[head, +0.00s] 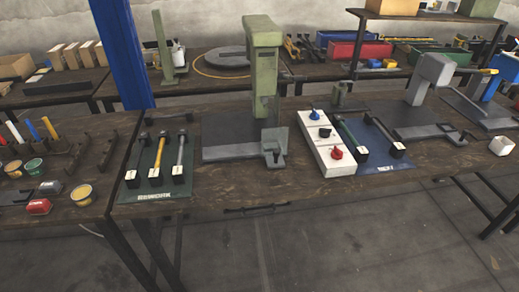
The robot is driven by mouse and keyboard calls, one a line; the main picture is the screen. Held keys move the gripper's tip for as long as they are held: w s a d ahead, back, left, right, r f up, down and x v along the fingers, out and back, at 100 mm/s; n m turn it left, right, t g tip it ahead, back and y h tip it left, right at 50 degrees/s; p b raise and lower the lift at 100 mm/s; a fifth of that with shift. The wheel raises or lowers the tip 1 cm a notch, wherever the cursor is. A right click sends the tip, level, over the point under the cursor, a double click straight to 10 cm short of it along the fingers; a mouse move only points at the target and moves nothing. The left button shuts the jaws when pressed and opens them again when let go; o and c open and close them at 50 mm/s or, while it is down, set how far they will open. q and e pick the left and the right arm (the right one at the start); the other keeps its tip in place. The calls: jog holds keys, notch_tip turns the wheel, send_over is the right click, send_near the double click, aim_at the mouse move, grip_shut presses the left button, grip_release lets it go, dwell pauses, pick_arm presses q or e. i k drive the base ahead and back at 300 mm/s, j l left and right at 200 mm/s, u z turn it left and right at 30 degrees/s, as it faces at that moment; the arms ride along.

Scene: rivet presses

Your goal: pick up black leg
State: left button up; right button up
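Two dark legs with square black ends and white tags show in the head view. One dark leg (138,158) lies at the left of the dark green mat (150,194), beside a yellow leg (159,157) and a grey leg (180,154). Another dark leg (387,135) lies on the blue mat (374,158), right of a green leg (349,135). Nothing touches these legs from above. Neither of my grippers is in view.
A green press (262,80) stands between the mats. A white control box (319,143) with knobs is beside the blue mat, and a grey press (428,85) is to its right. The left table (92,212) holds tools and small tubs. Floor is clear in front.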

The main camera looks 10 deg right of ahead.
aim_at(132, 179)
jog(key=i+j, duration=0.7)
jog(key=i, duration=0.15)
jog(key=j+u, duration=0.05)
